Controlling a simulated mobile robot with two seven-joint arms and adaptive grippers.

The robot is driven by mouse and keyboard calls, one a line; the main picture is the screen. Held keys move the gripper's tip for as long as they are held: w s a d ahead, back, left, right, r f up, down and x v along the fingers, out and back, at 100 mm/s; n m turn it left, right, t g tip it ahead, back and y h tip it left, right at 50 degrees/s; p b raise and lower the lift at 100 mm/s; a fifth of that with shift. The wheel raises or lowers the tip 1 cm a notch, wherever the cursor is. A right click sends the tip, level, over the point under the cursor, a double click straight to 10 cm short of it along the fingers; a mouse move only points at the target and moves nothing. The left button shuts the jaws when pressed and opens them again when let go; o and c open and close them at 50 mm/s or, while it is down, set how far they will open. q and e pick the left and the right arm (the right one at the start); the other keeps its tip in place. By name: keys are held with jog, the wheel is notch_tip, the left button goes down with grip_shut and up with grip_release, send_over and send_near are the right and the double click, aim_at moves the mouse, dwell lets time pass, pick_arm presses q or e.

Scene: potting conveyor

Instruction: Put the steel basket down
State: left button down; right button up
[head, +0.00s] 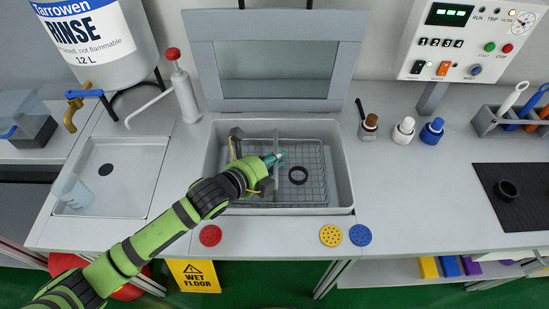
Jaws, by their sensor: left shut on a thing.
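The steel basket (310,178) is a wire basket inside the grey open-topped tank (341,165) at the middle of the bench. A dark ring (298,175) lies in its right part. My left gripper (268,161) reaches in from the lower left and is shut on the basket near its middle upright bar. The gripper and wrist hide part of the basket's left side. I cannot tell whether the basket touches the tank's floor. My right gripper does not show.
The tank's lid (270,75) stands open behind. A pump bottle (184,92) is left of the tank, and a tray with a clear beaker (73,190) is further left. Small bottles (404,130) stand to the right. Red, yellow (331,235) and blue discs lie along the front edge.

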pick_arm(q)
jog(key=shift+f, duration=0.55)
jog(key=c, duration=1.2)
grip_release()
jog(key=shift+r, duration=0.55)
jog(key=b+v, duration=0.1)
jog(key=v, duration=1.1)
